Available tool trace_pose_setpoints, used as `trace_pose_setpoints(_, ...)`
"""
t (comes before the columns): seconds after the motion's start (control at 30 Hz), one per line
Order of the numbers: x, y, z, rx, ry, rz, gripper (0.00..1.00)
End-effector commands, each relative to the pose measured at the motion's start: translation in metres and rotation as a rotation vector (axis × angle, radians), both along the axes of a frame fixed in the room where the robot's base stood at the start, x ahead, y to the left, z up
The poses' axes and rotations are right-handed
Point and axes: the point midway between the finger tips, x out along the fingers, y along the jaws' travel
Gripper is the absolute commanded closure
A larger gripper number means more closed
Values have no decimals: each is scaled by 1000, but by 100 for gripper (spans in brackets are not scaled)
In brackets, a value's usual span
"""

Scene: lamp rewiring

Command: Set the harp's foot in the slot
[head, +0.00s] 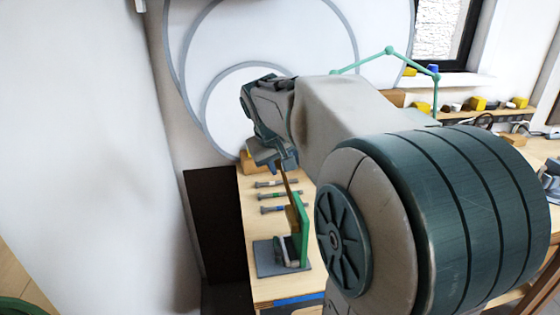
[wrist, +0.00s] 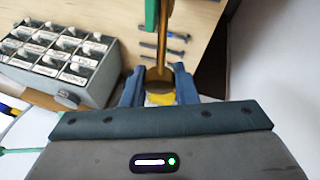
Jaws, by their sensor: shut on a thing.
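My gripper (head: 283,166) is shut on the brass-brown harp (head: 291,190), seen as a thin bar hanging down from the fingers. In the wrist view the blue fingertips (wrist: 158,86) close around its end, and the bar (wrist: 163,35) runs away from them beside a green upright. In the head view the harp's lower part meets the green upright (head: 303,232), which stands on a grey base plate (head: 262,262) with a dark round part (head: 283,250) beside it. The slot is not clearly visible. I cannot tell whether the harp's foot is in it.
Several screwdriver-like tools (head: 272,208) lie on the wooden table behind the stand. A grey bin with labelled compartments (wrist: 62,62) shows at left in the wrist view. A wood block (head: 250,165) is at the table's back. A white wall (head: 100,150) rises at left.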

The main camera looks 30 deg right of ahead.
Motion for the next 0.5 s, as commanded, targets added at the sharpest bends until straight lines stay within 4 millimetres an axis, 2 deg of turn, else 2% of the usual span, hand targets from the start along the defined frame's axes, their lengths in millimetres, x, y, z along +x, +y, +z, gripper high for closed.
trace_pose_setpoints(0.5,0,0,-32,-1,-1,1,100)
